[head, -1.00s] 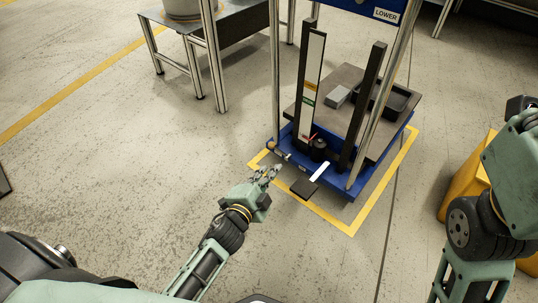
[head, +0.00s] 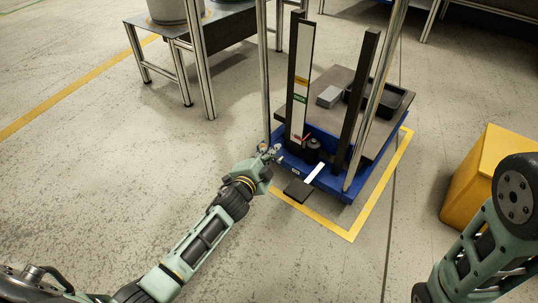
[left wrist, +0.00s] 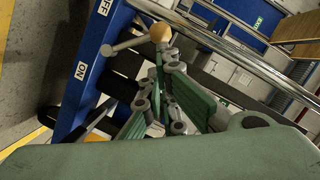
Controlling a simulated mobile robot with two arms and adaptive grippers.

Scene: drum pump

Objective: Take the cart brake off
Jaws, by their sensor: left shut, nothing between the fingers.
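The blue cart (head: 335,186) stands on the floor inside a yellow outline. In the left wrist view its blue frame (left wrist: 88,75) bears an ON label (left wrist: 81,70) and an OFF label (left wrist: 102,8). The brake lever (left wrist: 128,43) is a metal rod ending in a tan ball knob (left wrist: 160,32). The rod runs across from the frame, nearer the OFF label than the knob is. My left gripper (head: 271,153) is shut and empty at the cart's near left corner. Its fingertips (left wrist: 163,65) are just below the knob; I cannot tell whether they touch. My right gripper is out of view.
A black pedal (head: 299,190) with a white strip juts from the cart's front. A yellow bin (head: 480,185) stands at the right.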

